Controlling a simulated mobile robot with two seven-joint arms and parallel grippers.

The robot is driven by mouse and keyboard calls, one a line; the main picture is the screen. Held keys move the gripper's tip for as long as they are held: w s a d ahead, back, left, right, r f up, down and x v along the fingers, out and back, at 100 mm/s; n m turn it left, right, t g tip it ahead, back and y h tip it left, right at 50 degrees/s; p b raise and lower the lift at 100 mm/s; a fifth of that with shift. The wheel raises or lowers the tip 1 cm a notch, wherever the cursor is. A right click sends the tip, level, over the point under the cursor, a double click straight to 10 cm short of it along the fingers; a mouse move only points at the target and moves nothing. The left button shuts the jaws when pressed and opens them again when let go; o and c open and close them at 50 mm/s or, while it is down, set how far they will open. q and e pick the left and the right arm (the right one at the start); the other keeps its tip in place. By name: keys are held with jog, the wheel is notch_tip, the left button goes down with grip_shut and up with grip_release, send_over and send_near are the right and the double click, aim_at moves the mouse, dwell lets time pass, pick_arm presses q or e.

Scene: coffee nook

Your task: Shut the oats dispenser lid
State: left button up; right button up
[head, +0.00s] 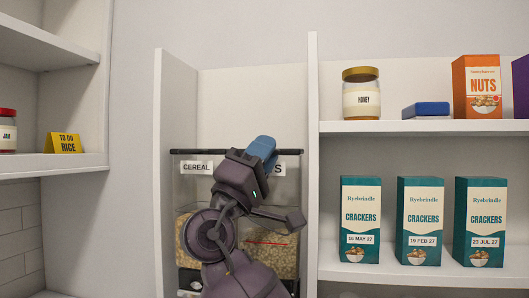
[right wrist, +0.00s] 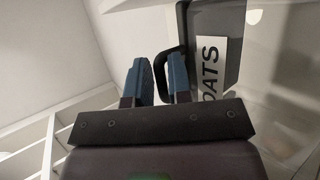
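The oats dispenser (head: 285,220) is a clear bin with pale contents, behind my right arm in the head view. Its label is partly covered and only the last letter shows. In the right wrist view the OATS label (right wrist: 210,70) sits beside a dark panel with a black loop handle (right wrist: 163,58). My right gripper (head: 262,148) has blue fingers at the bin's top front. In the right wrist view my right gripper (right wrist: 162,82) is open, with part of the handle showing between its fingers; contact is unclear. The lid's angle is hard to tell. My left gripper is out of view.
A cereal dispenser (head: 190,190) stands close at the left in the same bay. White uprights (head: 313,160) bound the bay. Right shelves hold a honey jar (head: 361,95), a nuts box (head: 476,88) and cracker boxes (head: 419,222). A rice sign (head: 64,143) stands left.

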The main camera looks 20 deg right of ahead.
dwell(0.3)
jog(key=shift+f, duration=0.2)
jog(key=b+v, duration=0.1)
jog(key=v, duration=0.9)
jog(key=shift+a+b, duration=0.25)
jog(key=shift+b, duration=0.05)
jog(key=shift+s+f, duration=0.15)
